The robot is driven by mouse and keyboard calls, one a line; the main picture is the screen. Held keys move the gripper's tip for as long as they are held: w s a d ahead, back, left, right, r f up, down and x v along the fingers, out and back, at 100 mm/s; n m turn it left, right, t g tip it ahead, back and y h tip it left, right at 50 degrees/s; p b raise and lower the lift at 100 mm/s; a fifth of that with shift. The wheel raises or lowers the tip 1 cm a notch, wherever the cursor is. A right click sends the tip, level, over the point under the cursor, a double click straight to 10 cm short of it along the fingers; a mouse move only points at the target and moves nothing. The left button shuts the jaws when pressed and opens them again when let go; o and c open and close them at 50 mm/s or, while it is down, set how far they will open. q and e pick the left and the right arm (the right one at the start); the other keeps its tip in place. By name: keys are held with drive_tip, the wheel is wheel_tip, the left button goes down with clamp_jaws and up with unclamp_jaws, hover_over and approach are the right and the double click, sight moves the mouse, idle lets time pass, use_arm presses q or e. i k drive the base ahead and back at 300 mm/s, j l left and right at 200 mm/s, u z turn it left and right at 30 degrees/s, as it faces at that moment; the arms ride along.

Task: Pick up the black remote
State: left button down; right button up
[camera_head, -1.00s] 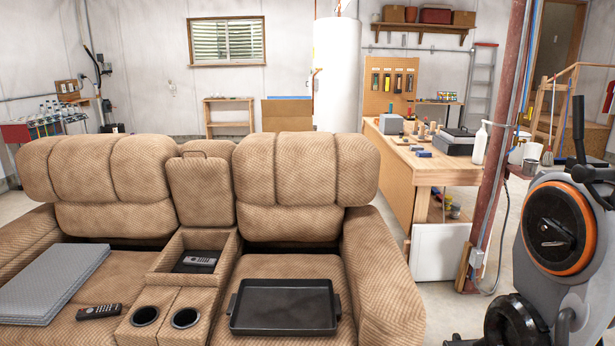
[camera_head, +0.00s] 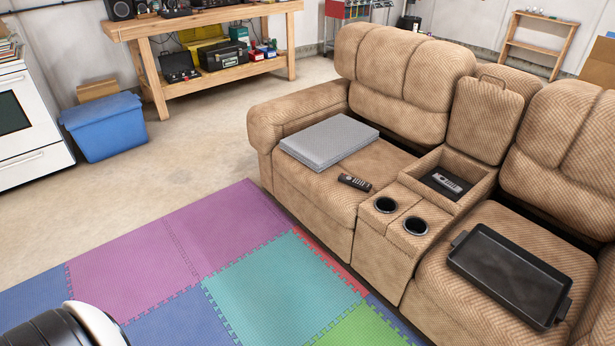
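A black remote (camera_head: 355,183) lies on the left seat of the brown recliner sofa (camera_head: 309,196). It is near the seat's front, just left of the centre console and in front of a grey folded pad (camera_head: 330,141). A second, greyer remote (camera_head: 447,182) lies in the console's open storage box (camera_head: 476,185). Neither of my grippers is in view.
A black tray (camera_head: 508,274) lies on the right seat. Two dark cup holders (camera_head: 385,205) are set in the console front. Coloured foam mats (camera_head: 265,275) cover the floor before the sofa, with clear room there. A blue bin (camera_head: 105,128) and a workbench (camera_head: 215,21) stand at left and back.

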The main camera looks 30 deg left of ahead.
sight(355, 182)
drive_tip(key=u, duration=0.7)
drive_tip(key=i+j+z, duration=0.1)
drive_tip(key=i+z, duration=0.4)
drive_tip(key=i+j+z, duration=0.2)
drive_tip(key=z, duration=0.3)
drive_tip(key=i, duration=0.05)
